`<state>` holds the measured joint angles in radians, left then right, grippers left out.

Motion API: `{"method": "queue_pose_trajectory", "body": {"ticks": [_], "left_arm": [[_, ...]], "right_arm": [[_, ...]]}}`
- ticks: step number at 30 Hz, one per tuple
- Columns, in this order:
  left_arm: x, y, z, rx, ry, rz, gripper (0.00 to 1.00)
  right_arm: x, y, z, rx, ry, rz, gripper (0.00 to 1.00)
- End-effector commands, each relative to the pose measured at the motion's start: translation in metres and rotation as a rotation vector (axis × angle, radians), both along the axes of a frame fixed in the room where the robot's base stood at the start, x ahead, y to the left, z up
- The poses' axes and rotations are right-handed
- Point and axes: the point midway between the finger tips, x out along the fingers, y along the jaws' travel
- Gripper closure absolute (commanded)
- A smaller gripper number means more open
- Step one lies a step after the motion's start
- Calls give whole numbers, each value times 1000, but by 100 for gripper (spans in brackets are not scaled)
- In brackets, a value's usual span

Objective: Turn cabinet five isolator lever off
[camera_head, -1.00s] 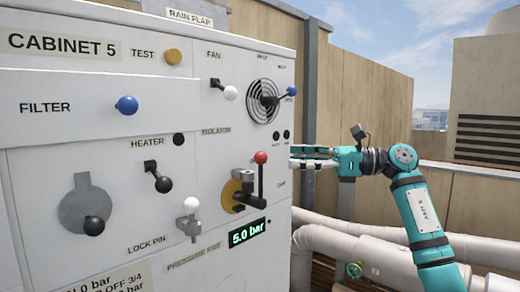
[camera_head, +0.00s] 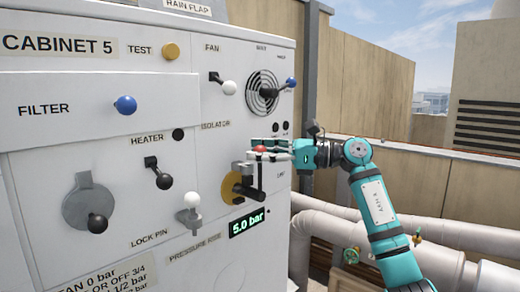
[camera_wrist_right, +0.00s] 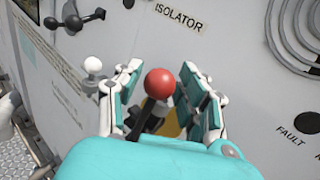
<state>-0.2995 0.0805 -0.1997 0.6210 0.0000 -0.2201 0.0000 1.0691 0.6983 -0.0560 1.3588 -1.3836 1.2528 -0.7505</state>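The isolator lever (camera_head: 260,177) stands upright on its yellow plate (camera_head: 231,188), under the ISOLATOR label on cabinet 5 (camera_head: 60,44). Its red ball knob (camera_head: 260,149) is at the top; the knob also shows in the right wrist view (camera_wrist_right: 160,82). My right gripper (camera_head: 268,150) reaches in from the right at the knob. In the right wrist view its fingers (camera_wrist_right: 165,95) are spread on both sides of the red knob, with gaps visible, so it is open around the knob. My left gripper is not in view.
A pressure display (camera_head: 246,223) reads 5.0 bar. White pipes (camera_head: 335,230) run at the right.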

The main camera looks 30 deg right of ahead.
Motion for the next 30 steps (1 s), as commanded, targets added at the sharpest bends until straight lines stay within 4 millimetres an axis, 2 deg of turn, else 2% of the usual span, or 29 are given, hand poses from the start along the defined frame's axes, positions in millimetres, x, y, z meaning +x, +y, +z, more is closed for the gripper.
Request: {"method": "queue_pose_trajectory", "body": {"ticks": [1,8,30], "left_arm": [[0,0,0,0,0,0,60],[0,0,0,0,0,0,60],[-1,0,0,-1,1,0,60]], "right_arm": [[0,0,0,0,0,0,69],[0,0,0,0,0,0,99],[-1,-1,-1,-2,2,0,100]]}}
